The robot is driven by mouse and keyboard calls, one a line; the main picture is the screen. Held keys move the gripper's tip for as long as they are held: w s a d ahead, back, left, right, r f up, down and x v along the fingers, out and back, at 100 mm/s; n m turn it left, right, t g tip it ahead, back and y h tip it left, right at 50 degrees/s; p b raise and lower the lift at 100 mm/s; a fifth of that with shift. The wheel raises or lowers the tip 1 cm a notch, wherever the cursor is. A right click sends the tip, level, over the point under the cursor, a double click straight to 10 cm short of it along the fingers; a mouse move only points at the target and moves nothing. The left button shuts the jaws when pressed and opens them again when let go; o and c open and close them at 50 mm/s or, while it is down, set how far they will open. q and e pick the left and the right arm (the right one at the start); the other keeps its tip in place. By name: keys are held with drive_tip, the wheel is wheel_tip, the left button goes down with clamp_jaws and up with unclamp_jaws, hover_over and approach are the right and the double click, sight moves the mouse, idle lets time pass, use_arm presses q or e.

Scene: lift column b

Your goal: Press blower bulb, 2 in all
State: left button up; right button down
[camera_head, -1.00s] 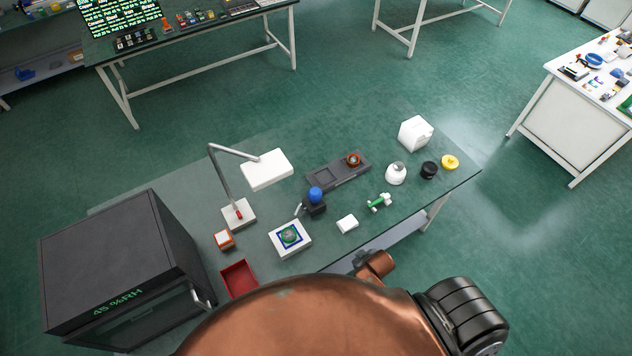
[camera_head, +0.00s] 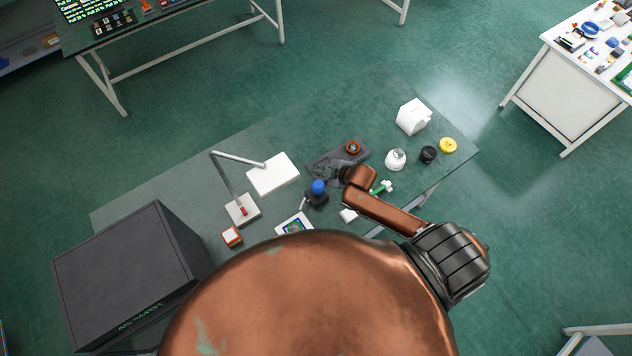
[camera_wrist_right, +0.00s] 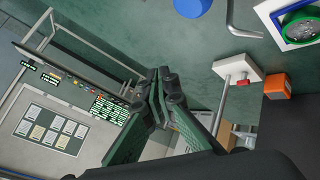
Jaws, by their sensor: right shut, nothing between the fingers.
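The blower bulb appears to be the blue ball (camera_head: 318,187) on a dark holder in the middle of the table. Part of a blue round thing, likely the bulb, shows at the top edge of the right wrist view (camera_wrist_right: 192,7). My right gripper (camera_head: 322,170) is over the table, just behind the blue bulb in the head view, beside the grey tray. Its fingers (camera_wrist_right: 163,78) are together and empty in the right wrist view. I cannot tell its exact height above the table. My left gripper is not in view.
A white-headed lamp (camera_head: 273,174) stands left of the bulb. A grey tray (camera_head: 318,161) lies behind it, partly covered by my gripper. A board with a green round part (camera_head: 294,225) is in front, partly hidden by my body. A dark cabinet (camera_head: 130,265) stands at left.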

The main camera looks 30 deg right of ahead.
drive_tip(key=b, duration=0.6)
hover_over(319, 185)
wheel_tip(319, 185, down, 7)
drive_tip(key=shift+f, duration=0.1)
drive_tip(key=shift+f+b, duration=0.55)
drive_tip(key=shift+f, duration=0.25)
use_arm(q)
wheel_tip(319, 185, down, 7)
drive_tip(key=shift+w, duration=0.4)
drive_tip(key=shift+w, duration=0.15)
use_arm(e)
drive_tip(key=shift+f, duration=0.2)
drive_tip(key=shift+f, duration=0.25)
